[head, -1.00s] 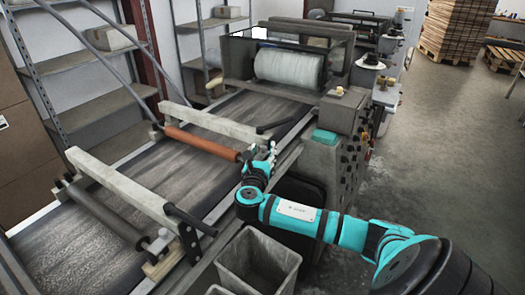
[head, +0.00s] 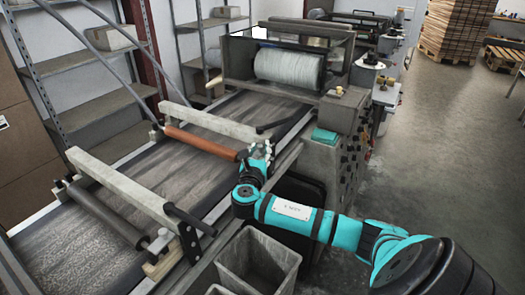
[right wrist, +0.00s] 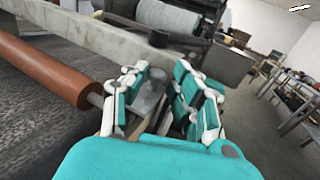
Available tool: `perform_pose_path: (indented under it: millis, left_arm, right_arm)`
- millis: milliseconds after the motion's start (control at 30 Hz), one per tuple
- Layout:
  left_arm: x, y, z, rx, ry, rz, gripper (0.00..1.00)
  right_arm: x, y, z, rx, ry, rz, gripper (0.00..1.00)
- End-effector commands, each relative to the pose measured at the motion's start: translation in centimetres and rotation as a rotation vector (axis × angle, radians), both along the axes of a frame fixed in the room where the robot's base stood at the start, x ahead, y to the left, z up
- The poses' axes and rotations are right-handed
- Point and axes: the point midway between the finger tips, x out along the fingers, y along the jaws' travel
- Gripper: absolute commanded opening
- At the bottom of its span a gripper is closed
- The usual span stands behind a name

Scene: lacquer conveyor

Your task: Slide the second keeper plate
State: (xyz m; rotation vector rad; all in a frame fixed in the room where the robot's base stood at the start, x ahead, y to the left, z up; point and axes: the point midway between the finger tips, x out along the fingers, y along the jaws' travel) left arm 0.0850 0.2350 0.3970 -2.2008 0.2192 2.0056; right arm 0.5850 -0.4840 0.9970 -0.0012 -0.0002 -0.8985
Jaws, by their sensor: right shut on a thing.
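An orange-brown roller (head: 202,142) lies across the conveyor (head: 150,165), and its near end also shows in the right wrist view (right wrist: 45,70). My right gripper (head: 262,151) is at that roller's near end, beside the conveyor's edge. In the right wrist view its fingers (right wrist: 162,78) stand around a small grey metal keeper plate (right wrist: 149,99) and are shut on it. The fingers hide part of the plate. Another grey keeper plate (head: 161,241) sits on a pale block at the end of the dark roller (head: 103,212). My left gripper is not in view.
Pale crossbars (head: 120,188) span the conveyor, with a dark lever (head: 190,220) on the nearer one. A grey bin (head: 258,262) stands below my right arm. A machine with a large pale roll (head: 288,68) is behind.

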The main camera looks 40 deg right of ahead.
Motion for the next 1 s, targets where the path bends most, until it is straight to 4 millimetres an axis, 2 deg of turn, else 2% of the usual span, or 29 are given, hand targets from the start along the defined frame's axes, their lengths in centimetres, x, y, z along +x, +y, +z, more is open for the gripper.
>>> perform_pose_path:
  millis: [133,367,400,500,1000]
  left_arm:
    - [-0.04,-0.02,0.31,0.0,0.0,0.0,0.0]
    - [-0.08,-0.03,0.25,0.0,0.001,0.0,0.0]
    - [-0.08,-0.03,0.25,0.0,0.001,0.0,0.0]
    - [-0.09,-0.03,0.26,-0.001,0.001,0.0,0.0]
    - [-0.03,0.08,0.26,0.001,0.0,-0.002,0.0]
  right_arm:
    - [1.6,0.61,0.12,0.005,-0.003,0.004,0.0]
    - [1.71,0.68,0.21,0.004,-0.007,0.01,0.0]
    - [1.71,0.68,0.23,0.005,-0.008,0.01,0.3]
    - [1.69,0.66,0.26,0.003,-0.007,0.008,0.42]
    - [1.55,0.56,0.1,0.002,-0.002,0.004,0.42]
